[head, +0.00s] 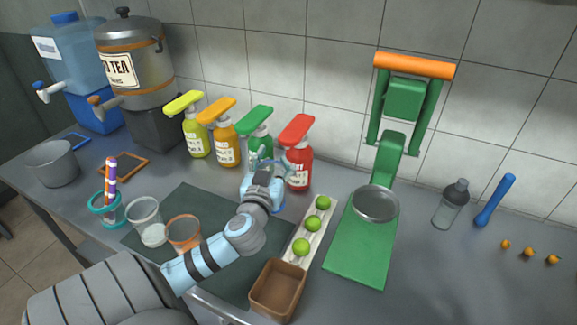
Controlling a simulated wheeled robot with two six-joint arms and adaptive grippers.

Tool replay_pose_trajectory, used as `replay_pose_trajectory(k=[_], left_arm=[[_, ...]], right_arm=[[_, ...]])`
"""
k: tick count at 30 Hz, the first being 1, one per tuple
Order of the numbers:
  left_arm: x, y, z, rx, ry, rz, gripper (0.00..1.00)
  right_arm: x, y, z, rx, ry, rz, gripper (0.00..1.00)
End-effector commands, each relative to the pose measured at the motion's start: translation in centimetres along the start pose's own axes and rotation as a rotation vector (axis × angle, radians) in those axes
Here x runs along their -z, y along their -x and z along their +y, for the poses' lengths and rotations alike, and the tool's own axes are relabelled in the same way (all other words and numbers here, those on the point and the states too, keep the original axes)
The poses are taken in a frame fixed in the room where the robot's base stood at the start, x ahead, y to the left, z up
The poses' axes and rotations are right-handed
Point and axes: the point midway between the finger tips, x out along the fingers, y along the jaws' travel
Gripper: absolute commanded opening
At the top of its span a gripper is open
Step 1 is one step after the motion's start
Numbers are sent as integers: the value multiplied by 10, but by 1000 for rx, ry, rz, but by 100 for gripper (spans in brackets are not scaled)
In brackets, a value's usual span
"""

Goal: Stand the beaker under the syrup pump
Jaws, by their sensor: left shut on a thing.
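My left gripper (264,178) reaches in over the dark mat and is shut in front of the green and red syrup pumps. It is shut on what looks like a clear beaker with a bluish rim (267,163), mostly hidden by the gripper. I cannot tell whether its base touches the counter. The syrup pumps stand in a row along the wall: yellow-green (196,138), orange (227,148), green (259,146) and red (298,165). The green bottle's lower part is hidden behind the gripper. My right gripper is not in view.
A clear cup (146,218) and an orange-rimmed cup (184,231) stand left of my forearm. A tray of limes (310,236), a brown box (277,291) and the green press (362,245) stand to the right. A tea urn (133,75) is back left.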

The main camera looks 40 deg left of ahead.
Motion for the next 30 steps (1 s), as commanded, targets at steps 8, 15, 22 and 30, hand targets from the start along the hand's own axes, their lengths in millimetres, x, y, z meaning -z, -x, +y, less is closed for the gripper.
replay_pose_trajectory(k=[8,15,22,30], left_arm=[[1,-50,13,-2,2,2,0],[-5,-70,18,-3,2,-2,0],[-27,-70,19,-4,1,-1,0],[-68,-69,19,-4,0,-2,0]], right_arm=[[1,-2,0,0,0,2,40],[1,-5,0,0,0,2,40],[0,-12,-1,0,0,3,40],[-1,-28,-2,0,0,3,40]])
